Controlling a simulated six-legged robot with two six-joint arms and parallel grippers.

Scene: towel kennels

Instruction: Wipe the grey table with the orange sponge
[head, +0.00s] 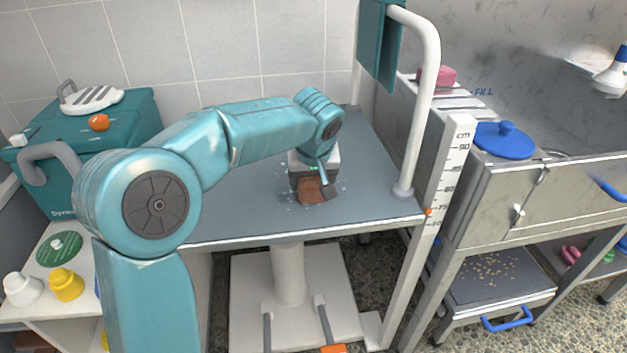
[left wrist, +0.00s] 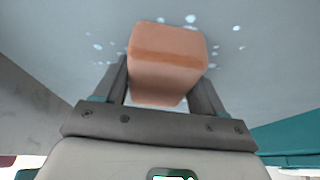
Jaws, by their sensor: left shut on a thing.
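The orange sponge (head: 312,190) is at the middle of the grey table (head: 250,210), between the fingers of my left gripper (head: 322,190). In the left wrist view the sponge (left wrist: 168,62) fills the gap between the two dark fingers of the gripper (left wrist: 165,90), which is shut on it. Its far end is at or close to the grey surface (left wrist: 265,60); I cannot tell whether it touches. Small whitish spots lie on the table around the sponge. The gripper and sponge hide part of the tabletop. My right gripper is not in view.
A teal box (head: 130,115) stands at the left, and a metal cage unit (head: 520,195) at the right. The tabletop otherwise looks clear.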

